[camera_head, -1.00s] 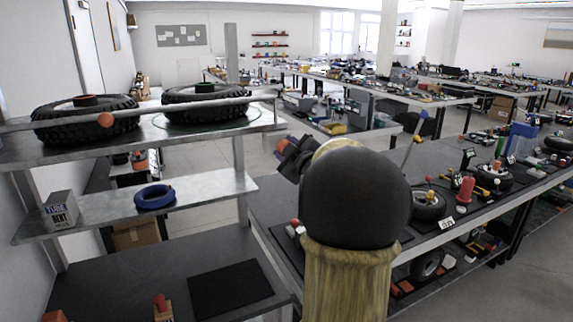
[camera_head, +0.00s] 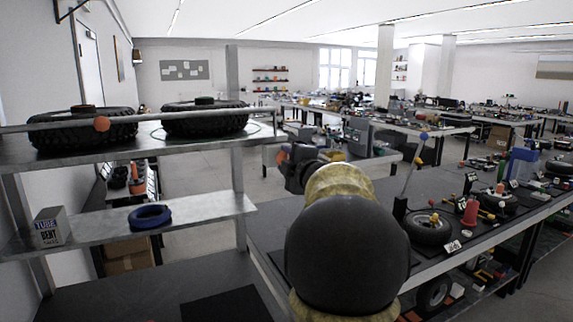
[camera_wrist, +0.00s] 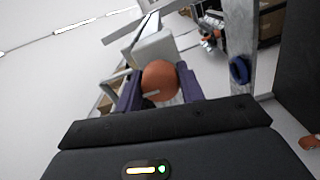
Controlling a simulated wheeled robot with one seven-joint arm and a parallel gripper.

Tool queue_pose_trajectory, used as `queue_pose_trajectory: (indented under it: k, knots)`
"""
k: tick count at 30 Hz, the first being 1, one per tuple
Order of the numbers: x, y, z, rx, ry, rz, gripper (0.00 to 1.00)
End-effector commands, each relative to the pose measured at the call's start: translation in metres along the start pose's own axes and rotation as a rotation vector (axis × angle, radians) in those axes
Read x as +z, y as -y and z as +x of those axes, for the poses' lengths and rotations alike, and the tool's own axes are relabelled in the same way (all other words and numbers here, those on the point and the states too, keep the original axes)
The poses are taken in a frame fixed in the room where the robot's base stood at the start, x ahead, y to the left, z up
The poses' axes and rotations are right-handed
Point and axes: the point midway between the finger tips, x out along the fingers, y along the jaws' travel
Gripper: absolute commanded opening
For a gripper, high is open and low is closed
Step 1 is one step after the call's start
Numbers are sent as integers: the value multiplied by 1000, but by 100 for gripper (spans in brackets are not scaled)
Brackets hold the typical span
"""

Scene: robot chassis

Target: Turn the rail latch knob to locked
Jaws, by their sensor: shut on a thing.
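My gripper (camera_wrist: 160,88) has purple fingers on both sides of an orange round knob (camera_wrist: 160,78) and is shut on it. The knob has a short pale mark on its lower face. In the head view my gripper (camera_head: 290,168) is small, beyond my arm, with a bit of orange at its tip. What the held knob is attached to, and its locked or unlocked marking, I cannot tell. Another orange round piece (camera_head: 101,124) sits on the metal rail (camera_head: 60,122) along the top shelf at the left.
Two tyres (camera_head: 205,118) lie on the top shelf. A blue ring (camera_head: 150,217) and a tube box (camera_head: 50,227) are on the lower shelf. The workbench (camera_head: 455,205) at the right holds a wheel (camera_head: 428,229), a red cone (camera_head: 470,212) and small parts. Open floor shows behind the shelf.

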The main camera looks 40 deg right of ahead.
Motion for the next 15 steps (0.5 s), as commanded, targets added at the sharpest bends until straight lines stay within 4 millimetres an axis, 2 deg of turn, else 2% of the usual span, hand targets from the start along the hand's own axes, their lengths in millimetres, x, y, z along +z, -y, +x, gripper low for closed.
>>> queue_pose_trajectory:
  k: [8,9,12,15]
  knots:
    - [0,1,0,-3,-1,-3,15]
    - [0,1,0,-3,-1,-3,40]
    - [0,1,0,-2,-1,-2,59]
    - [0,1,0,-2,0,-2,59]
